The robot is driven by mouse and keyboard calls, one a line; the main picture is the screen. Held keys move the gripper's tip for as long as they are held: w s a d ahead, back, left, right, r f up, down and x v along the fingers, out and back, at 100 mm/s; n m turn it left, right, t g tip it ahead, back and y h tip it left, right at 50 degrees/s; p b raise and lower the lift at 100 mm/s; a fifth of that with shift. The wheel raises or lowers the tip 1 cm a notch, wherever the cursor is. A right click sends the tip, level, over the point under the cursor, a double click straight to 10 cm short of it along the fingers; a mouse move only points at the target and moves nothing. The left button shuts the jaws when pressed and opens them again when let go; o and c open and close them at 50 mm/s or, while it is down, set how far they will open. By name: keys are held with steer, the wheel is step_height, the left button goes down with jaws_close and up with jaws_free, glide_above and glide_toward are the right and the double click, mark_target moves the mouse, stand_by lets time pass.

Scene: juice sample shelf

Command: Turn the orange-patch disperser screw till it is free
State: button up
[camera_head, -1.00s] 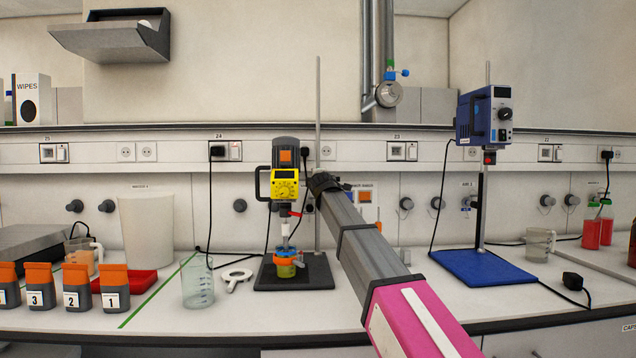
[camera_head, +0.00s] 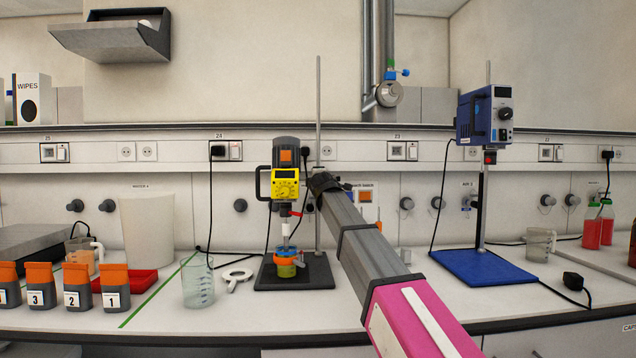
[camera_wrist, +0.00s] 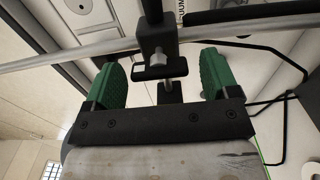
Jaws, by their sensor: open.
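The disperser (camera_head: 286,160) has a dark motor housing with an orange patch and a yellow front panel. It hangs on a tall rod stand (camera_head: 318,100) above a small jar (camera_head: 287,267) with a blue and orange top. My gripper (camera_wrist: 164,62) shows two green fingers standing wide apart. Between them is a black clamp block (camera_wrist: 157,42) with a bright metal screw (camera_wrist: 158,62). I see gaps on both sides of the screw, so the fingers look clear of it. In the head view my arm covers the clamp area and the fingers.
A rod (camera_wrist: 75,55) crosses the wrist view close to the fingertips. A blue-based stirrer (camera_head: 484,120) stands to the right. A beaker (camera_head: 197,284) and a white ring piece (camera_head: 236,276) stand left of the disperser's black base (camera_head: 318,272). Dark cables hang behind.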

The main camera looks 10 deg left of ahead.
steer(key=v, duration=1)
steer(key=shift+s, duration=0.1)
